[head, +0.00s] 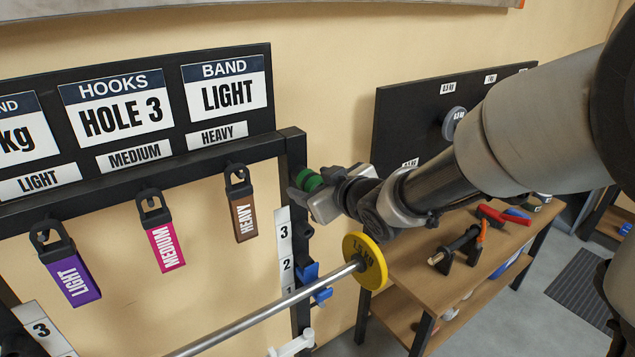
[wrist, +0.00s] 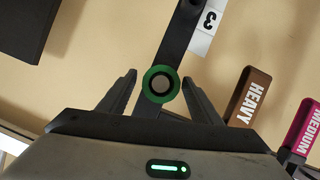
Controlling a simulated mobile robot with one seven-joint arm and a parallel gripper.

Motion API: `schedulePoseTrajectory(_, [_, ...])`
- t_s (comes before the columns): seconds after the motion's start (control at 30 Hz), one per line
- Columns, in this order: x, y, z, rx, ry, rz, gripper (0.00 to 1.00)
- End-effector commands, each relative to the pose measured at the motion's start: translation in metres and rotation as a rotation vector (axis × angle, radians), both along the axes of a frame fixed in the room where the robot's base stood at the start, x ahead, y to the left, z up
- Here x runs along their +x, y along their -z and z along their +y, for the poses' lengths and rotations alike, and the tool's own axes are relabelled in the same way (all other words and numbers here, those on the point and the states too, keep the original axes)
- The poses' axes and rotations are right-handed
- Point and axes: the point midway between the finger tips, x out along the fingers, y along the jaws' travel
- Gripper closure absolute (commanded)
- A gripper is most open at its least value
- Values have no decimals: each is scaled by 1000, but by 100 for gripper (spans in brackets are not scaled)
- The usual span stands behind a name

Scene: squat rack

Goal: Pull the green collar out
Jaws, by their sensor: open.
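The green collar (head: 309,181) is a ring near the top of the rack's right upright (head: 296,160). In the wrist view the green collar (wrist: 160,84) shows end-on, with a round grey centre, in front of the dark upright (wrist: 176,42). My gripper (head: 306,196) reaches it from the right. In the wrist view my gripper (wrist: 159,84) is open, one finger on each side of the collar, with a visible gap on both sides. Whether the fingers reach past the collar in depth is hard to tell.
Purple (head: 70,274), pink (head: 164,242) and brown (head: 241,207) band tags hang from the crossbar left of the collar. A barbell with a yellow plate (head: 365,260) lies below my gripper. A blue hook (head: 310,276) sits lower on the upright. A wooden bench (head: 415,270) stands right.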

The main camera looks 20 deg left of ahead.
Motion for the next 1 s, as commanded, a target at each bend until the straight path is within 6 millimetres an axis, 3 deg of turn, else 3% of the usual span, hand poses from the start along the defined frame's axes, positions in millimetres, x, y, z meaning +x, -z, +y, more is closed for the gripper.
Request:
schedulePoseTrajectory(0.07, [0, 0, 0, 0, 0, 0, 48])
schedulePoseTrajectory(0.37, [0, 0, 0, 0, 0, 0, 99])
schedulePoseTrajectory(1.0, [-4, 0, -6, 0, 1, 0, 100])
